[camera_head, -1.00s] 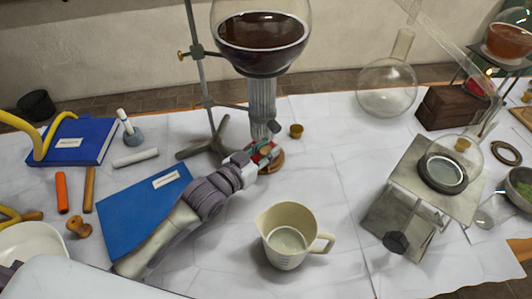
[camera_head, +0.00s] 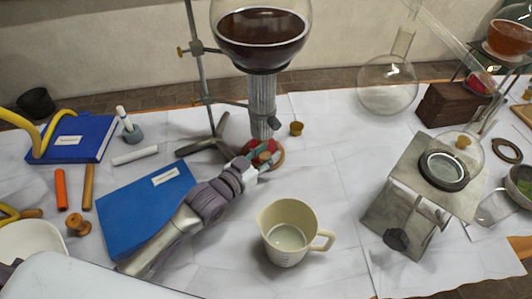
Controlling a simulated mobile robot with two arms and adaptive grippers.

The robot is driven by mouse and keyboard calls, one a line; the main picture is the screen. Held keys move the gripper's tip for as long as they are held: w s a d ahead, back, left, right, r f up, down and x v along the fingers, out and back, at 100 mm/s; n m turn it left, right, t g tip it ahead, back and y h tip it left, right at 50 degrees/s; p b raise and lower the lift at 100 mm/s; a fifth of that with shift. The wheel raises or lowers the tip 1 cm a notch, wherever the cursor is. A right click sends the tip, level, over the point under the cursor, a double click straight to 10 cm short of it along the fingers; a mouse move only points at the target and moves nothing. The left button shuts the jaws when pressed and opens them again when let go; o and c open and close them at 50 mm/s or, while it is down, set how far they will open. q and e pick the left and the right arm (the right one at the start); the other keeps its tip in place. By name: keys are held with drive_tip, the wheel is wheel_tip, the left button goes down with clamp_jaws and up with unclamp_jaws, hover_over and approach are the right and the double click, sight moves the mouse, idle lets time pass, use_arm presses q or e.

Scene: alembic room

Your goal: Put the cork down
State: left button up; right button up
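A small brown cork (camera_head: 296,128) stands on the white cloth just right of the condenser column, apart from my gripper. Another cork (camera_head: 463,142) sits at the mouth of the flask on the right. My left gripper (camera_head: 268,153) reaches in from the lower left, low at the foot of the column, over a round reddish-brown base (camera_head: 277,161). Its fingertips look green and red and are small; whether they are apart or hold anything is unclear. My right gripper is not in view.
A beige measuring jug (camera_head: 287,252) stands right of my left arm. A blue book (camera_head: 125,222) lies beside the arm. The stand's tripod foot (camera_head: 205,146) is close to the gripper. The cloth right of the column is clear up to the metal stand (camera_head: 405,205).

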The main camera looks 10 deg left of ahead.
use_arm(q)
drive_tip(key=shift+o, duration=1.1)
drive_tip(key=shift+r, duration=0.2)
drive_tip(key=r+v, duration=0.1)
drive_tip(key=v, duration=1.1)
drive_tip(key=shift+f, duration=0.1)
